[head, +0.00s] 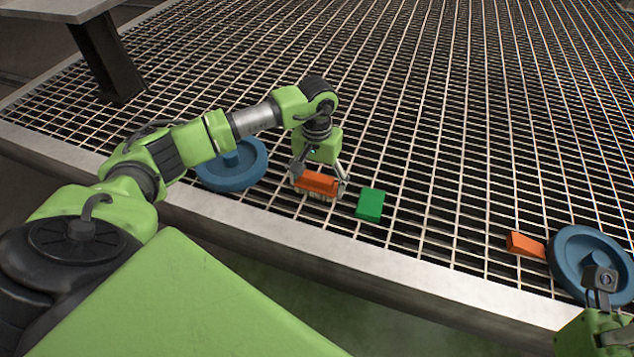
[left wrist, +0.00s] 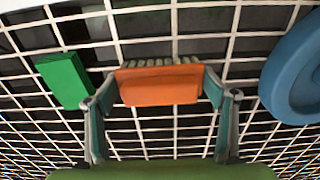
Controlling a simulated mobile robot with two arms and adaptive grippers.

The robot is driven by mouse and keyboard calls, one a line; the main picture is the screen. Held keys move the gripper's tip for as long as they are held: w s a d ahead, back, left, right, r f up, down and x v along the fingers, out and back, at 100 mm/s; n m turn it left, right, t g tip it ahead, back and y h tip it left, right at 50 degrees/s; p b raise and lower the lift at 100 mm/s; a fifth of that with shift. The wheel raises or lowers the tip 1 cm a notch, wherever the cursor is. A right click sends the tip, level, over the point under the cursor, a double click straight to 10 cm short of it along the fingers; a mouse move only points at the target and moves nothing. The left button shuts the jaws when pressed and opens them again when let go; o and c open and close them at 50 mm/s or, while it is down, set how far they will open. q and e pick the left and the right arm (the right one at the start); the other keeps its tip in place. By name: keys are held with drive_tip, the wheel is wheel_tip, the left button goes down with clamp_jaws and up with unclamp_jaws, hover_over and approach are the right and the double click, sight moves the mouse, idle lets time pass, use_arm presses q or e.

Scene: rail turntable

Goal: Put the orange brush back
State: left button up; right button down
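The orange brush (head: 317,182) has an orange block back and pale bristles, which point down at the grating in the head view. My left gripper (head: 318,183) is over it, with one finger at each end. In the left wrist view the brush (left wrist: 160,86) spans the gap between the fingers, and both pads appear to press on its ends. I cannot tell whether its bristles touch the grating.
A green block (head: 370,205) lies on the grating just right of the brush. A blue wheel-like disc (head: 232,166) is to the left. An orange block (head: 525,245) and another blue disc (head: 591,262) are at right. A metal edge beam (head: 400,277) borders the grating.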

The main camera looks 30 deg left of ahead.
use_arm(q)
drive_tip(key=shift+o, duration=1.2)
drive_tip(key=shift+r, duration=0.1)
